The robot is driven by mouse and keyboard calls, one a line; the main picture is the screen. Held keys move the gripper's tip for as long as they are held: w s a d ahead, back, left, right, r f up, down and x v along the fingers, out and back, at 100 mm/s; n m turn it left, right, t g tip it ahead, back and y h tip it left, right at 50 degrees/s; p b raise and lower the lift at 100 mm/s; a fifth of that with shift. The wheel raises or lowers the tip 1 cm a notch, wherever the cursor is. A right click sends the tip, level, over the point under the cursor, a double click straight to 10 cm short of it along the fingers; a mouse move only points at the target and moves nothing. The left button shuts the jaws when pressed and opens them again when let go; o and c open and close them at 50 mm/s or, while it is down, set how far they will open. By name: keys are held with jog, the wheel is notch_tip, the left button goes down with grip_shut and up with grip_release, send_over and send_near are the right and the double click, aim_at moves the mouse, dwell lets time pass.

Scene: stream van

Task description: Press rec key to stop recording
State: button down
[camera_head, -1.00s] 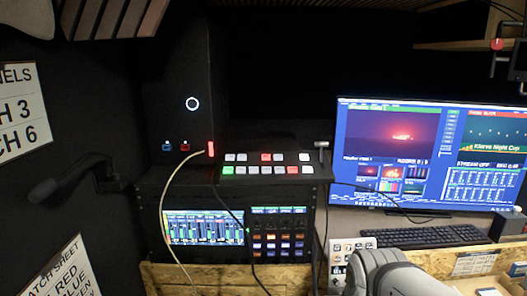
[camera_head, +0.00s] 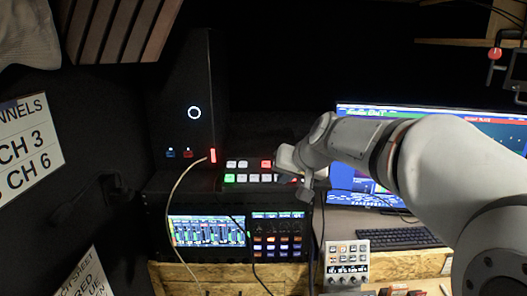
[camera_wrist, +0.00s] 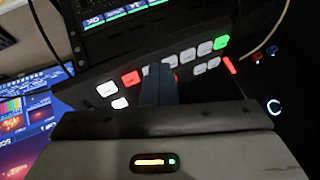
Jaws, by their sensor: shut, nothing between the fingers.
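The switcher panel (camera_head: 208,182) on top of the rack has two rows of small keys, mostly white. In the wrist view it shows upside down (camera_wrist: 70,92), with a green key (camera_wrist: 221,43) and a red-lit front-row key (camera_wrist: 131,78). A second red key, in the back row (camera_head: 266,163), is partly hidden by my fingers in the wrist view. No key label is readable, so I cannot tell which is rec. My gripper (camera_wrist: 159,74) is shut and empty over the middle of the keys; contact cannot be told. In the head view its fingertips are hidden.
The monitor (camera_head: 365,195) stands at right, largely behind my arm. A black tower (camera_head: 180,100) stands behind the panel's left end, with a pale cable (camera_head: 175,205). The keyboard (camera_head: 395,238) and a small key pad (camera_head: 347,250) lie at lower right.

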aim_at(266, 165)
jog(key=w+a+r+t+y+p, duration=0.1)
jog(key=w+a+r+t+p, duration=0.1)
jog(key=w+r, duration=0.7)
jog(key=shift+w+a+m+y, duration=0.3)
jog(key=shift+w+a, duration=0.1)
jog(key=shift+a, duration=0.45)
jog(key=f+b, duration=0.1)
jog(key=f, duration=0.1)
jog(key=w+f+b, duration=0.1)
jog(key=f+b, duration=0.1)
jog(key=f, duration=0.1)
jog(key=f+b, duration=0.2)
jog(key=shift+w+f, duration=0.4)
jog(key=shift+w+f+b, duration=0.15)
jog(key=shift+f+b, duration=0.2)
jog(key=shift+b, duration=0.1)
dwell(0.4)
jog(key=shift+w+f+b, duration=0.1)
jog(key=shift+f+b, duration=0.25)
jog(key=shift+b, duration=0.2)
